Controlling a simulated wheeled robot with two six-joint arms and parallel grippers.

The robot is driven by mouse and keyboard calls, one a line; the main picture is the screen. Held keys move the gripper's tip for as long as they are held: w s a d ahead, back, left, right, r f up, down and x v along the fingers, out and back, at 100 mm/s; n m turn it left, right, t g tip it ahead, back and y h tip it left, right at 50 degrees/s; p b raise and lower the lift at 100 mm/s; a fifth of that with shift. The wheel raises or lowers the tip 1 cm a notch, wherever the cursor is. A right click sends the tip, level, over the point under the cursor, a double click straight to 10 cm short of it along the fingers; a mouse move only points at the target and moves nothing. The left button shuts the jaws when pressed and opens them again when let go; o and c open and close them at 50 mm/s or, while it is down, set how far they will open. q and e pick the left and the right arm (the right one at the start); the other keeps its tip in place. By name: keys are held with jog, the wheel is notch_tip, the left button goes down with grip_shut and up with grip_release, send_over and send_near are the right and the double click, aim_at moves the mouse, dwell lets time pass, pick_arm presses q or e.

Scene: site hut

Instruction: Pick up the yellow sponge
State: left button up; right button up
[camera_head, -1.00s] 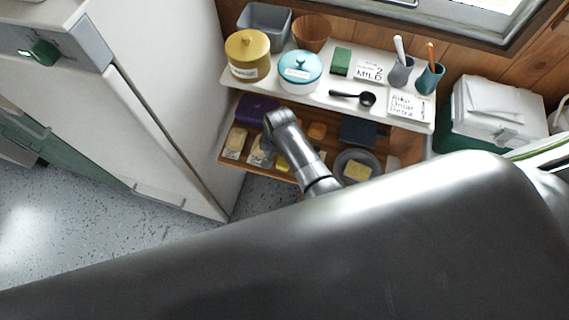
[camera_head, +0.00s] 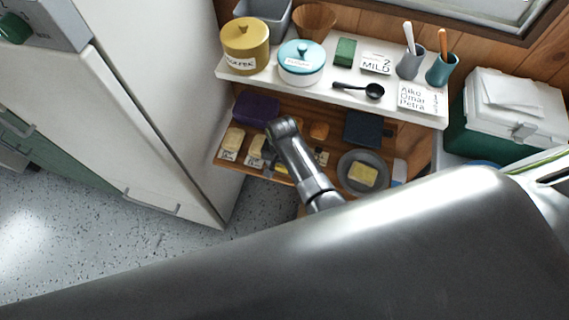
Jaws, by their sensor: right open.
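A yellow block (camera_head: 362,175) that looks like the sponge lies in a round grey dish (camera_head: 352,186) on the right part of the lower wooden shelf. A second yellow thing (camera_head: 281,167) shows only in part beside my right arm, so I cannot tell what it is. My right gripper (camera_head: 281,128) is open above the middle of the lower shelf, left of the dish and apart from the block in it. Its fingertips are small and hard to make out. My left gripper is not in view.
The white upper shelf (camera_head: 322,88) overhangs the back of the lower one and carries pots, cups and a black scoop (camera_head: 372,91). Pale labelled blocks (camera_head: 232,140), a purple thing (camera_head: 256,108) and a dark blue block (camera_head: 362,128) share the lower shelf. A white cabinet (camera_head: 150,100) stands at left.

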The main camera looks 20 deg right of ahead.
jog(key=shift+c, duration=0.4)
jog(key=c, duration=1)
jog(key=shift+o, duration=0.2)
jog(key=shift+r, duration=0.15)
notch_tip(320, 180, up, 10)
jog(key=p, duration=1.1)
jog(key=shift+p, duration=0.3)
